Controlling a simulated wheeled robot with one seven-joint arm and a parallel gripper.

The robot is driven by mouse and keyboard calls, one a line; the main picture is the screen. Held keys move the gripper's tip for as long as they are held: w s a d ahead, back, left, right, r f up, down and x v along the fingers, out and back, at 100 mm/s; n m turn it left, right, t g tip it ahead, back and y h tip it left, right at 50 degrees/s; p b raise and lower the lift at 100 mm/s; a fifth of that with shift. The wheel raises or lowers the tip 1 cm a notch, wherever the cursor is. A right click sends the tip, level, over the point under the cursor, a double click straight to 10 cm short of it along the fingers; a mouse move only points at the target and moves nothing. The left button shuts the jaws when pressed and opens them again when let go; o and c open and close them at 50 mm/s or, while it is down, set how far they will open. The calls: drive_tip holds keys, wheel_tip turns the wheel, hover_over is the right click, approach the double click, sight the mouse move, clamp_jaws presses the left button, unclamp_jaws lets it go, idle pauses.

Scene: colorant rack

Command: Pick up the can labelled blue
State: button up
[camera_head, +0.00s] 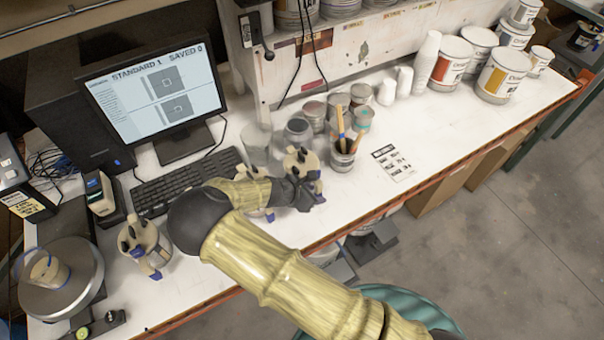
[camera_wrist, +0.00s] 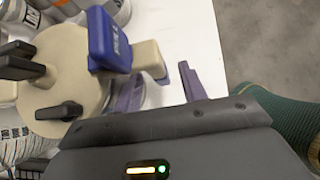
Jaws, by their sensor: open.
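A beige-lidded can with black handles fills the left of the wrist view (camera_wrist: 75,75). A blue piece with small white lettering (camera_wrist: 110,40) sits on its lid; I cannot read the lettering surely. My gripper (camera_wrist: 160,85) is open, its two purple fingers beside the can's beige spout; whether they touch it is unclear. In the head view my gripper (camera_head: 312,192) is at the near side of a beige-lidded can (camera_head: 301,163), low over the bench. A similar can (camera_head: 262,212) is mostly hidden behind my arm. Another, with blue parts (camera_head: 146,248), stands at the left.
A cup of brushes (camera_head: 342,155) stands just right of my gripper, with metal cans (camera_head: 314,114) behind. The keyboard (camera_head: 186,180) and monitor (camera_head: 155,95) are at the left. A label sheet (camera_head: 393,163) lies on open bench to the right. The bench's front edge is close below.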

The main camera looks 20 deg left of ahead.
clamp_jaws()
drive_tip(key=shift+r, duration=0.1)
idle(1.4)
